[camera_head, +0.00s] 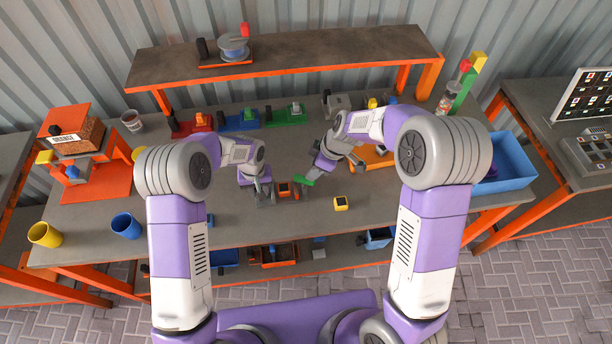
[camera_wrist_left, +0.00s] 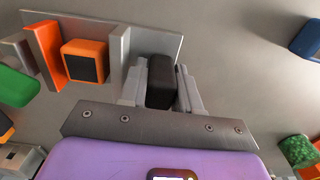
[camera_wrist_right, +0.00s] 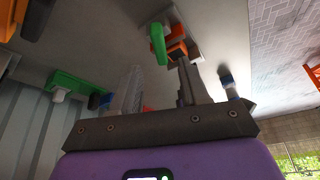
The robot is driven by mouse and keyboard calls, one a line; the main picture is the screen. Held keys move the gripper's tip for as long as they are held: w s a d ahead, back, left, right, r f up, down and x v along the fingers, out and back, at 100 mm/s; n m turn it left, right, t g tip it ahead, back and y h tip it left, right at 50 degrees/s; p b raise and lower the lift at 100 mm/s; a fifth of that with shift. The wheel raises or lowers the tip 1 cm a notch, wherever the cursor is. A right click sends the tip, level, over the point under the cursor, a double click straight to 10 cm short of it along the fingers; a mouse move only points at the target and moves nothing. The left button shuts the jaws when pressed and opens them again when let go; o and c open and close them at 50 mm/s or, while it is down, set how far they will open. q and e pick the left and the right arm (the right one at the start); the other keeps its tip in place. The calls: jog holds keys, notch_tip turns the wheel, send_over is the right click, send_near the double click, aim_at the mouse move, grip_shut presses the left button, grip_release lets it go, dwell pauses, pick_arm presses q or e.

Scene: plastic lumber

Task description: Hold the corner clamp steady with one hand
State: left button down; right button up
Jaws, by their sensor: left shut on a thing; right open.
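The corner clamp lies on the bench in front of me, with a grey plate (camera_wrist_left: 205,48), an orange block with a dark top (camera_wrist_left: 85,62) and a green end piece (camera_wrist_left: 14,86). My left gripper (camera_head: 264,192) is shut on the clamp's black block (camera_wrist_left: 160,80) at one end of the plate. My right gripper (camera_head: 309,188) is open near the clamp's other end. In the right wrist view the green end piece (camera_wrist_right: 158,44) shows just beyond the open fingers, with nothing clearly between them. The fingers partly hide the clamp in the head view.
A small yellow block (camera_head: 340,203) lies right of the clamp. Red (camera_head: 190,124), blue (camera_head: 238,120) and green (camera_head: 285,115) fixtures line the back. Yellow (camera_head: 45,234) and blue (camera_head: 126,226) cups stand left; a blue bin (camera_head: 505,160) stands right. The front centre is mostly clear.

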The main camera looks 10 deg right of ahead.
aim_at(304, 181)
jog(key=x, duration=0.7)
grip_shut()
